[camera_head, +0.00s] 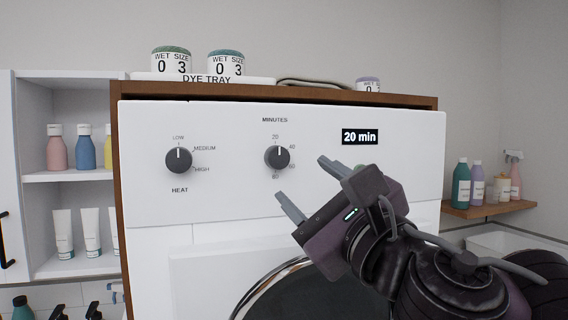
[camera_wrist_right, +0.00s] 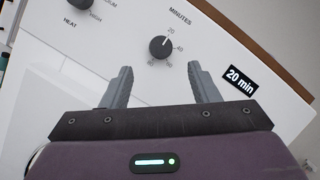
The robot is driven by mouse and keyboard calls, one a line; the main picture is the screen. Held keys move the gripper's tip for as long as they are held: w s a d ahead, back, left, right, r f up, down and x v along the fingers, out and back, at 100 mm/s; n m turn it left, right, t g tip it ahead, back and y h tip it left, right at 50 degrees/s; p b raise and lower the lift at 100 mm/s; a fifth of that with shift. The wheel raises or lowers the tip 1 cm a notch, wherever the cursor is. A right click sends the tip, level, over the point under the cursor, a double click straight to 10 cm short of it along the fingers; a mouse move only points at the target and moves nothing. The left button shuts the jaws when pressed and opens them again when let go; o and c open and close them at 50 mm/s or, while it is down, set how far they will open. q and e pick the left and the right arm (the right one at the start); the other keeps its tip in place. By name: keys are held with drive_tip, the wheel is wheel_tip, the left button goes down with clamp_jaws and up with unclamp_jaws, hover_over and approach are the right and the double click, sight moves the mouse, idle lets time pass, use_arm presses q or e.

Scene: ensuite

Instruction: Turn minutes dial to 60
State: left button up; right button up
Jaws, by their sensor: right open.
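The minutes dial (camera_head: 277,157) is a round black knob on the white machine's front panel. Its white pointer mark is up, toward 20, with 40, 60 and 80 printed clockwise around its right and lower side. The display (camera_head: 360,137) reads "20 min". In the right wrist view the dial (camera_wrist_right: 161,47) sits ahead of and between my open fingers, apart from them. My right gripper (camera_head: 308,187) is open and empty, below and right of the dial in the head view; it also shows in the right wrist view (camera_wrist_right: 160,85). My left gripper is out of view.
The heat dial (camera_head: 179,159) is left of the minutes dial, pointing up at LOW. A dye tray (camera_head: 203,79) with labelled jars lies on top of the machine. Shelves with bottles stand left; a wooden shelf (camera_head: 495,209) with bottles is right. The panel around the dial is clear.

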sight(279, 159)
drive_tip(key=p+x, duration=0.2)
drive_tip(key=x, duration=0.6)
drive_tip(key=shift+s+r, duration=0.1)
drive_tip(key=shift+d, duration=0.1)
drive_tip(key=c, duration=1)
